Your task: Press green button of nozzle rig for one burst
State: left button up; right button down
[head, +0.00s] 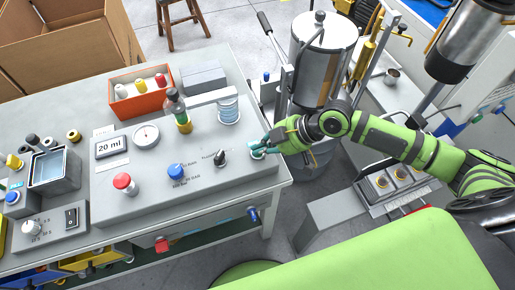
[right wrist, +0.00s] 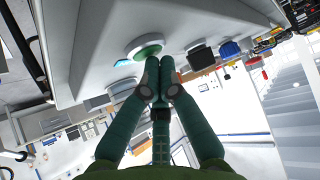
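The nozzle rig is a grey sloped panel (head: 140,200) on the bench, with a "20 ml" display (head: 112,145), a round gauge (head: 146,135) and a bottle with a yellow-green lower part (head: 178,112). The green button (right wrist: 147,50), in a pale ring, shows in the right wrist view; in the head view my fingers mostly cover it at the panel's right end. My right gripper (head: 263,147) is shut and empty, its teal fingertips (right wrist: 159,68) together right by the button. I cannot tell whether they touch it. My left gripper is not in view.
A black knob (head: 221,158), a blue knob (head: 175,171) and a red knob (head: 123,182) stand left of the button. A steel tank (head: 322,60) stands behind my right forearm. An orange bin (head: 142,90) sits at the bench's back.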

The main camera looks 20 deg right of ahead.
jog(key=shift+r+p, duration=2.85)
jog(key=shift+r, duration=0.2)
